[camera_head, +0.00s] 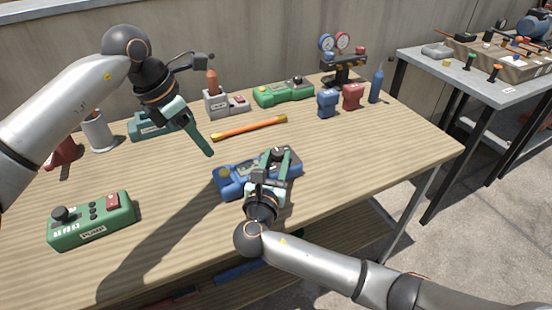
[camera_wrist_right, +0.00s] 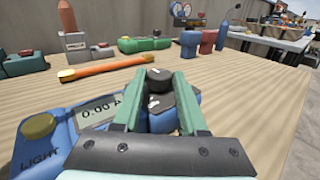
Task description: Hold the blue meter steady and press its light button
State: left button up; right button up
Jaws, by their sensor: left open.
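The blue meter (camera_head: 228,181) lies on the wooden table, in front of the middle. In the right wrist view its display (camera_wrist_right: 97,111) reads 0.00, and a yellowish round button (camera_wrist_right: 39,127) sits above the word LIGHT at its left end. My right gripper (camera_head: 275,158) is over the meter's right end. Its two green fingers stand on either side of the dark knob (camera_wrist_right: 159,80) and look closed on it; the finger contact is partly hidden. My left gripper (camera_head: 210,106) is open and empty, above the table and up-left of the meter.
An orange-yellow bar (camera_head: 250,128) lies behind the meter. A green pump box (camera_head: 92,222) is at front left. A grey box (camera_head: 217,104), a green device (camera_head: 284,92) and gauges (camera_head: 343,62) stand at the back. Bare tabletop surrounds the meter.

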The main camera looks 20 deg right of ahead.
aim_at(221, 177)
grip_shut()
dwell(0.8)
pick_arm(q)
grip_shut()
dwell(1.2)
dwell(0.5)
jog(key=shift+w+d+f+m+t+h, duration=0.1)
jog(key=shift+d+f+m+t+h, duration=0.35)
jog(key=shift+f+m+t, duration=0.6)
jog(key=shift+w+d+f+m+t+h, duration=0.1)
jog(key=shift+d+f+m+t+h, duration=0.5)
jog(key=shift+f, duration=0.9)
jog(key=shift+w+d+f+m+t+h, duration=0.1)
jog(key=shift+d+f+m+t+h, duration=0.25)
jog(key=shift+f+t, duration=0.75)
